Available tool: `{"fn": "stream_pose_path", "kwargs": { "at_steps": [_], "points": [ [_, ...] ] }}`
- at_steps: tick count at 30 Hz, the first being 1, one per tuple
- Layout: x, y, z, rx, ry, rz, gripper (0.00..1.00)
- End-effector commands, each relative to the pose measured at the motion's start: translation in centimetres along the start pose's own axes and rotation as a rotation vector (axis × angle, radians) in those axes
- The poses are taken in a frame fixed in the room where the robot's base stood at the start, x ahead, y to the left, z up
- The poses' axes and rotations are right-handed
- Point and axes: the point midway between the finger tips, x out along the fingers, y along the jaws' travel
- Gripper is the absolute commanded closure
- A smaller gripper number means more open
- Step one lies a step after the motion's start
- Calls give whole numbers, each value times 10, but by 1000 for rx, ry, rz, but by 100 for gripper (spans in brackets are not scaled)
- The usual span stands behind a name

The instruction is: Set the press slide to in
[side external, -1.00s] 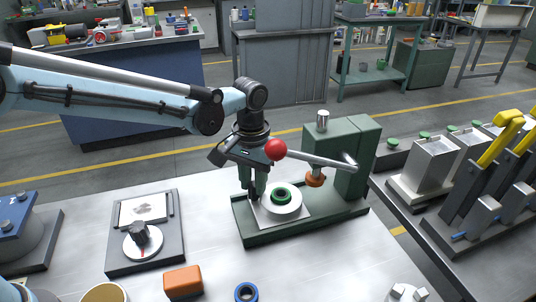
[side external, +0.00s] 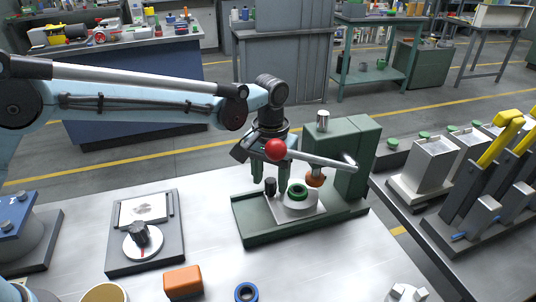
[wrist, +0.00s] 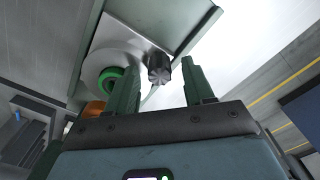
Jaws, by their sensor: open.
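The press slide is a light plate (side external: 309,214) on the green press base (side external: 250,228). It carries a white disc (side external: 298,204) with a green ring (side external: 297,191), close to the orange press head (side external: 315,179). A black knob (side external: 270,187) stands at the slide's left end. My gripper (side external: 270,176) is open, with its fingers on either side of the knob and their tips near its top. In the wrist view the knob (wrist: 159,69) shows between the spread fingers (wrist: 162,80), with no finger visibly touching it.
The press lever with a red ball (side external: 276,149) is close beside my gripper. The green press column (side external: 350,165) stands to the right. A dial box (side external: 143,240), an orange block (side external: 183,282) and a blue ring (side external: 246,292) are on the table, with free room between.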

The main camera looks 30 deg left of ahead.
Motion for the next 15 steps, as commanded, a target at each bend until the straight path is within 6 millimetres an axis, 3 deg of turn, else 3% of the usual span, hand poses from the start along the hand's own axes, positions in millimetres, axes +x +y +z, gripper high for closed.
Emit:
{"fn": "stream_pose_path", "kwargs": {
  "at_steps": [8, 15],
  "points": [
    [-12, 0, 0, 0, -1, 0, 48],
    [-58, 0, 0, 0, -1, 0, 48]
  ]
}}
